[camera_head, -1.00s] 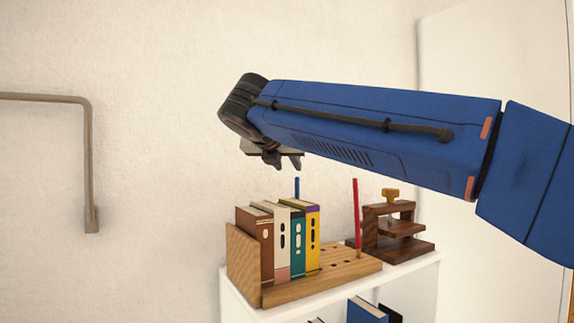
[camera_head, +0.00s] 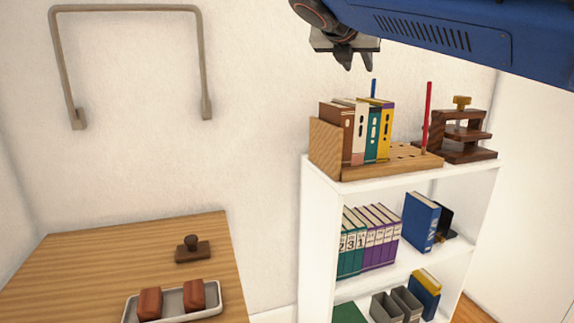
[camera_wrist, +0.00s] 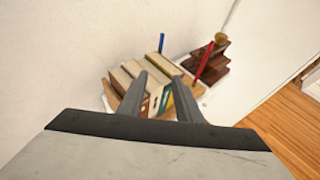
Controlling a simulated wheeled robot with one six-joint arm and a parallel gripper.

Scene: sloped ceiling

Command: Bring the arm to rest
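My gripper (camera_head: 344,62) hangs above the top of a white shelf unit, fingers pointing down, with a gap of air over the books. In the wrist view its two fingers (camera_wrist: 157,105) stand apart with nothing held between them. My blue arm reaches in from the upper right. Below the gripper, several books (camera_head: 362,132) stand upright in a wooden rack (camera_head: 400,165); they also show beyond the fingers in the wrist view (camera_wrist: 137,75).
A red stick (camera_head: 426,117) and a blue stick stand at the rack, with a dark wooden press (camera_head: 465,135) at its right. The white shelf (camera_head: 318,215) holds binders below. Left is a wooden table (camera_head: 110,255) with a stamp (camera_head: 192,249) and a tray (camera_head: 208,311). A rail (camera_head: 125,9) is on the wall.

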